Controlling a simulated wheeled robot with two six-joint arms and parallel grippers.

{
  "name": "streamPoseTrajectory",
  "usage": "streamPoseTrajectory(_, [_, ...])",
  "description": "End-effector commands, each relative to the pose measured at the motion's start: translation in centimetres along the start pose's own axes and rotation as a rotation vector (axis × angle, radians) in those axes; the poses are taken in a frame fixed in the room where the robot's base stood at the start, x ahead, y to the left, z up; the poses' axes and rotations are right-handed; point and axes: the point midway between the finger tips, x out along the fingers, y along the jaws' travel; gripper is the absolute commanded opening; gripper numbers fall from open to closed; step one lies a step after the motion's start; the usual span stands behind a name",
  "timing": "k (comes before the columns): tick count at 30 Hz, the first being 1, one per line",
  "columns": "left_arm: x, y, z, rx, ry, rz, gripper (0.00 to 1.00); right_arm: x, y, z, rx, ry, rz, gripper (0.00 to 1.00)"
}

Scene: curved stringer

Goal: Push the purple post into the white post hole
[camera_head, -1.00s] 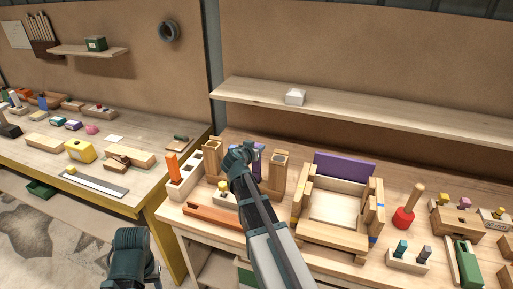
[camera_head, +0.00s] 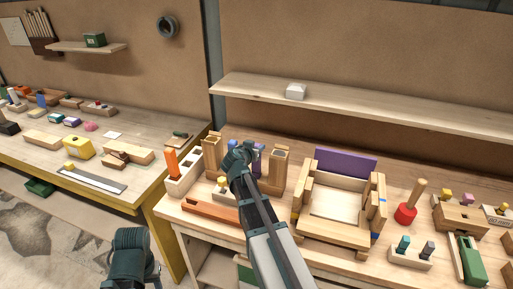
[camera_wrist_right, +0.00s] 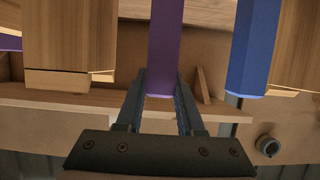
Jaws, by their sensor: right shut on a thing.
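The purple post (camera_wrist_right: 165,45) stands between the two fingers of my right gripper (camera_wrist_right: 160,95) in the right wrist view. Its near end is at the fingers and the rest runs out of the frame. In the head view my right gripper (camera_head: 241,155) hides most of the post; some purple (camera_head: 259,152) shows to its right. A white block with square holes (camera_head: 188,172) is to the left of the gripper, with an orange post (camera_head: 171,163) upright in it. I cannot tell which hole is the white post hole.
A blue post (camera_wrist_right: 255,50) stands close beside the purple one. Upright wooden blocks stand left (camera_head: 211,152) and right (camera_head: 279,172) of my gripper. An orange-brown bar (camera_head: 209,209) lies in front, and a wooden tray with a purple back panel (camera_head: 346,163) is to the right.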

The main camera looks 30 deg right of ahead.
Motion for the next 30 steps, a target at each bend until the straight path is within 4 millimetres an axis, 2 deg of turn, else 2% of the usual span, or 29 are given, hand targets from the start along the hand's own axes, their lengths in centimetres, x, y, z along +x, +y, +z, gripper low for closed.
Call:
streamPoseTrajectory(5, [0.6, 0.1, 0.0, 0.000, 0.000, 0.000, 0.50, 0.2, 0.0, 0.5, 0.000, 0.000, 0.000, 0.00])
streamPoseTrajectory(6, [0.5, 0.0, 0.0, 0.000, 0.000, 0.000, 0.50, 0.2, 0.0, 0.4, 0.000, 0.000, 0.000, 0.40])
streamPoseTrajectory(11, [0.4, 0.0, 0.0, 0.000, 0.000, 0.000, 0.50, 0.2, 0.0, 0.4, 0.000, 0.000, 0.000, 0.69])
streamPoseTrajectory(12, [0.4, 0.0, 0.0, 0.000, 0.000, 0.000, 0.50, 0.2, 0.0, 0.4, 0.000, 0.000, 0.000, 0.72])
streamPoseTrajectory(20, [0.4, 0.0, 0.0, 0.000, 0.000, 0.000, 0.50, 0.1, 0.0, 0.4, 0.000, 0.000, 0.000, 0.72])
streamPoseTrajectory(23, [0.0, 0.0, 0.0, 0.000, 0.000, 0.000, 0.50, -0.6, 0.1, 0.3, -0.001, 0.000, 0.000, 0.72])
streamPoseTrajectory(26, [-0.7, -0.1, 0.0, 0.000, 0.000, 0.000, 0.50, -2.2, 0.1, 0.2, -0.001, 0.000, -0.002, 0.72])
streamPoseTrajectory(30, [-1.9, -0.2, 0.1, 0.000, 0.000, 0.000, 0.50, -5.3, 0.2, 0.1, -0.002, 0.000, -0.003, 0.72])
